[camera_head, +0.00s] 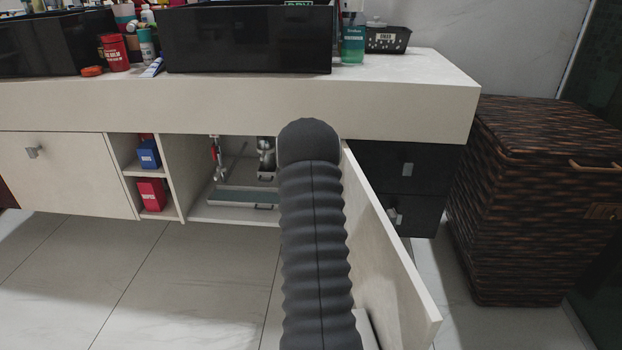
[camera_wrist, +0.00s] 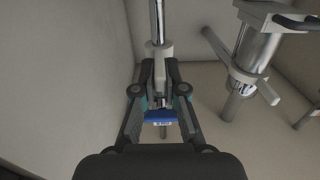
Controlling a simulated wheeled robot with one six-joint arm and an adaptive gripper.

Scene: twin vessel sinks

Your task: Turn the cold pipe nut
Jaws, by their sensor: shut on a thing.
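In the wrist view, my gripper (camera_wrist: 160,75) reaches into the cabinet. Its fingers are closed around the grey fitting (camera_wrist: 158,50) on a shiny vertical pipe (camera_wrist: 157,18), which I take as the cold pipe nut. The fingertips hide part of it. A blue piece (camera_wrist: 160,117) with a small white label shows between the finger links, below the fitting. The label is too small to read. In the head view, my arm covers the gripper and the nut.
A wide metal drain part (camera_wrist: 250,50) with grey arms stands right of my gripper. In the head view, a red piece (camera_head: 214,150) shows in the open cabinet. The open door (camera_head: 390,260) stands right of my arm. A wicker hamper (camera_head: 540,200) is farther right.

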